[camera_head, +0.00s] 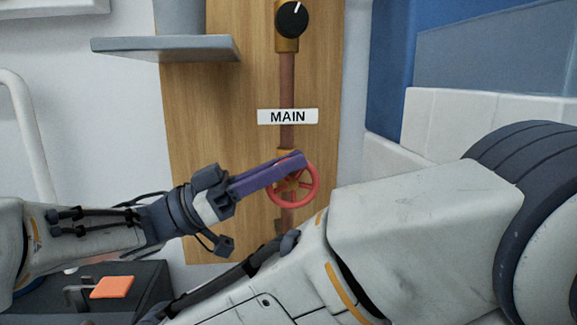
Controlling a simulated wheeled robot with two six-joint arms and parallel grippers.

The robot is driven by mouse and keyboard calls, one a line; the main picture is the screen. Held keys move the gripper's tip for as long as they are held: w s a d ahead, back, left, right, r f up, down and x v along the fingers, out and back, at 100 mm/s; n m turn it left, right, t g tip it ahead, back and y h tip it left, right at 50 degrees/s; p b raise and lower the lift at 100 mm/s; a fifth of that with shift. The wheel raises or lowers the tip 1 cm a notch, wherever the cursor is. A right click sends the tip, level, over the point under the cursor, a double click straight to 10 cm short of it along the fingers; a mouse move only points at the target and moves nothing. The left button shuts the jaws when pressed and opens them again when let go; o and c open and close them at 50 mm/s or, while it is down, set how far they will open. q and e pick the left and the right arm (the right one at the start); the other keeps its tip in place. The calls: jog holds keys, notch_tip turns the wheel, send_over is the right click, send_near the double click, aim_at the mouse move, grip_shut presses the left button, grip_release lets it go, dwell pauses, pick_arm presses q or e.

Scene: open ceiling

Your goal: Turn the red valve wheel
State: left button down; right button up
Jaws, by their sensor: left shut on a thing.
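The red valve wheel (314,196) is a small spoked wheel on a vertical copper-coloured pipe (287,85), below a white label (288,116) reading MAIN. My left gripper (297,162) comes in from the left with its purple fingers reaching across the upper left part of the wheel. The fingers are close together, shut on the wheel's rim. They hide part of the rim and spokes. My right gripper is not seen; a large white arm link of mine fills the lower right.
A wooden panel (215,110) stands behind the pipe, with a black knob (291,19) at the top. A grey shelf (165,48) juts out at the upper left. White blocks (480,125) stand at the right. An orange pad (112,287) lies at the lower left.

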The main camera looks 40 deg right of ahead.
pick_arm(q)
jog(key=shift+w+a+f+g+h+b, duration=0.15)
jog(key=shift+g+h+b, duration=0.1)
jog(key=shift+h, duration=0.15)
jog(key=shift+s+a+f+g+h+b, duration=0.1)
jog(key=shift+g+h, duration=0.15)
jog(key=shift+h, duration=0.15)
jog(key=shift+w+g, duration=0.1)
jog(key=shift+g, duration=0.2)
jog(key=c, duration=0.9)
grip_release()
jog(key=shift+w+a+f, duration=0.1)
jog(key=shift+w+a, duration=0.1)
jog(key=p+v, duration=0.2)
jog(key=v, duration=0.5)
jog(key=shift+s+p, duration=0.1)
jog(key=shift+p, duration=0.3)
